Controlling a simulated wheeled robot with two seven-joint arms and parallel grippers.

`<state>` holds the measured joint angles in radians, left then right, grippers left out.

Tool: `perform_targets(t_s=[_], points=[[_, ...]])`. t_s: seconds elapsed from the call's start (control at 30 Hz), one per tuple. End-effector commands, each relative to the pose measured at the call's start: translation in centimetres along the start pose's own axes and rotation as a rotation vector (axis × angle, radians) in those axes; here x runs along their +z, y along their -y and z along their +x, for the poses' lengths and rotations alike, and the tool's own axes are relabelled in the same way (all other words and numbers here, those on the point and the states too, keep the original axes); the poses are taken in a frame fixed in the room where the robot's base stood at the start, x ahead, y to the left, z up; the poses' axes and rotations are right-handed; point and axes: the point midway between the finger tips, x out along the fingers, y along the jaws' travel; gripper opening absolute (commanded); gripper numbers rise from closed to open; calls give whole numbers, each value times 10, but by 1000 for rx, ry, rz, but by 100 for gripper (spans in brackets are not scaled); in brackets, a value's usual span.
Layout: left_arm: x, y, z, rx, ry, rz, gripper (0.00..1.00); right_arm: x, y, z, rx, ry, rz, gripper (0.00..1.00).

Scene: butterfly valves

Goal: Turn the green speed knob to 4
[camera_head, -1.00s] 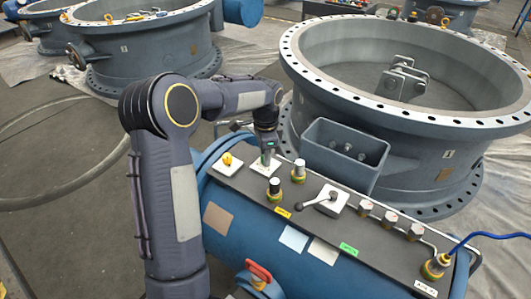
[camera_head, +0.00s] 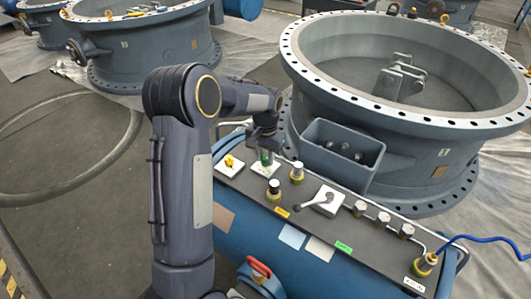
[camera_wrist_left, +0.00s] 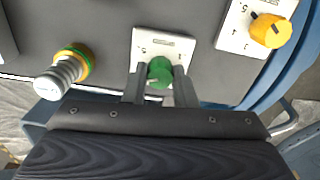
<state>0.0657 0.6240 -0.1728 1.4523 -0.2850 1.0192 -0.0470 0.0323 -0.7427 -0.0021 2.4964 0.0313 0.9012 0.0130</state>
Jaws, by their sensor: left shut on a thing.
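The green speed knob (camera_wrist_left: 160,72) sits on a white scale plate (camera_wrist_left: 148,42) on the dark panel top. In the left wrist view my left gripper (camera_wrist_left: 160,84) has its two fingers on either side of the knob, shut on it. Numbers 5 and 1 show on the plate; the knob's pointer is hidden, so I cannot tell its setting. In the head view my left gripper (camera_head: 265,150) reaches down over the green knob (camera_head: 266,158), which shows just below the fingers. My right gripper is not in view.
A yellow knob (camera_wrist_left: 271,30) on its own white plate is close by on one side. A silver push button with a yellow-green collar (camera_wrist_left: 66,72) is on the other.

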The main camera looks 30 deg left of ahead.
Motion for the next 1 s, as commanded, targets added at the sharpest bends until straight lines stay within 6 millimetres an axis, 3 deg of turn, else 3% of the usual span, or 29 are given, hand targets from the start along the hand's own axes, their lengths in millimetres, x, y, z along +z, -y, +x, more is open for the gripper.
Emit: perform_targets(t_s=[0.33,0.9,0.93,1.0], points=[[0,0,-1,0,-1,-146,2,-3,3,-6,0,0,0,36],[-1,0,0,0,-3,-172,2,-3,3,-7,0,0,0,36],[-1,0,0,0,-3,-172,28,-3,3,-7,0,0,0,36],[-1,0,0,0,-2,-172,38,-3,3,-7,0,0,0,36]])
